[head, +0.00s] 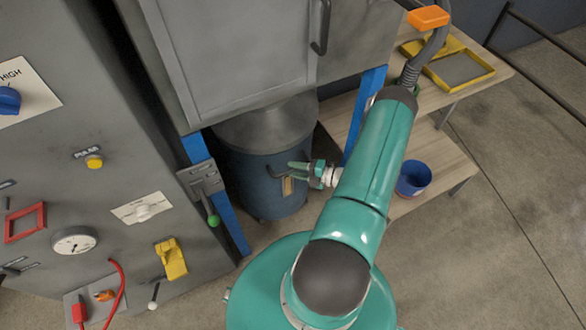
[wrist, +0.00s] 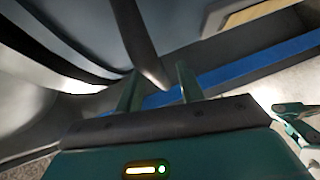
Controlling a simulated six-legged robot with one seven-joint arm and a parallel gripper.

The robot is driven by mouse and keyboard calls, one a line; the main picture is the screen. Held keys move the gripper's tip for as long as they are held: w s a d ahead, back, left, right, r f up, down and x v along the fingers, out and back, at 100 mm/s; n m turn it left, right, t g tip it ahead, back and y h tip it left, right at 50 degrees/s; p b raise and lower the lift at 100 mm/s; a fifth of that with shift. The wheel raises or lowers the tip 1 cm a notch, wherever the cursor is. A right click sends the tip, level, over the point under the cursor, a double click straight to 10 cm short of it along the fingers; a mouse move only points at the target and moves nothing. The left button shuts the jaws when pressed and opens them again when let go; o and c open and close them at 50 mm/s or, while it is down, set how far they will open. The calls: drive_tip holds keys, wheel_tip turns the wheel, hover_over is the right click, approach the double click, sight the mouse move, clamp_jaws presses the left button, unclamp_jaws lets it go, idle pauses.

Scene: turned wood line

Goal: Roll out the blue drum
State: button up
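The blue drum (head: 255,185) stands on the floor under a grey cabinet, between two blue posts. Its top meets a grey conical hood (head: 268,125), and a tan label shows on its right side. My gripper (head: 290,172) is at the drum's right side, fingers pointing left towards it. In the wrist view my gripper's two green fingers (wrist: 157,85) stand apart. A dark bar (wrist: 137,40) runs down to the space between their tips. I cannot tell whether the bar is a drum handle or whether the fingers touch it.
A lever with a green knob (head: 213,219) is by the left blue post (head: 225,205). The right blue post (head: 365,110) is close to my arm. A wooden bench (head: 440,170) at right holds a yellow tray (head: 462,70) and a blue bin (head: 413,178). Floor is clear at right.

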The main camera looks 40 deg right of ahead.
drive_tip(key=shift+w+a+f, duration=0.1)
drive_tip(key=shift+w+a, duration=0.2)
drive_tip(key=shift+w, duration=0.35)
clamp_jaws()
drive_tip(key=shift+s, duration=0.15)
